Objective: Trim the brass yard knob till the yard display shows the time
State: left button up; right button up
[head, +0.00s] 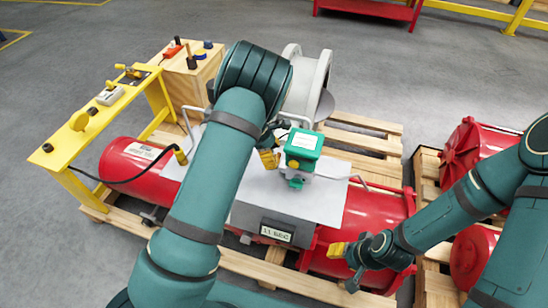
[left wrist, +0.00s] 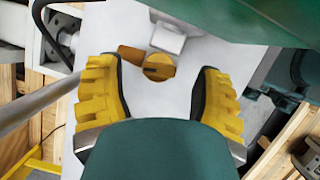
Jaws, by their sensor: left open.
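The brass knob (left wrist: 160,67) shows in the left wrist view as a round slotted piece with an orange-brown part beside it. It lies between the two yellow fingertips of my open left gripper (left wrist: 160,92), apart from both. In the head view my left gripper (head: 268,158) is just left of the green-topped box (head: 303,142), which has a small yellow round part (head: 294,164) on its front. The display (head: 276,233), on the grey front below the white plate, seems to read "11 SEC". My right gripper (head: 345,252) is over the red cylinder's right part; its jaw state is unclear.
The red cylinder (head: 365,215) lies on a wooden pallet (head: 375,140). A yellow stand (head: 75,145) with controls and a wooden box (head: 192,75) are at left. A grey flanged part (head: 310,85) stands behind. More red cylinders (head: 475,145) are at right.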

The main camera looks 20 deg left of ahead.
pick_arm(q)
jog(key=shift+w+d+f, duration=0.1)
jog(key=shift+d+f, duration=0.05)
jog(key=shift+f, duration=0.25)
grip_shut()
jog(key=shift+r+n+t+p, duration=0.15)
jog(key=shift+n+t+p, duration=0.35)
jog(key=shift+n, duration=0.6)
jog(key=shift+n+t+p, duration=0.3)
jog(key=shift+n+p, duration=0.15)
jog(key=shift+n, duration=0.65)
grip_release()
jog(key=shift+d+f+y, duration=0.1)
jog(key=shift+f+y, duration=0.1)
jog(key=shift+y, duration=0.1)
jog(key=shift+r, duration=0.1)
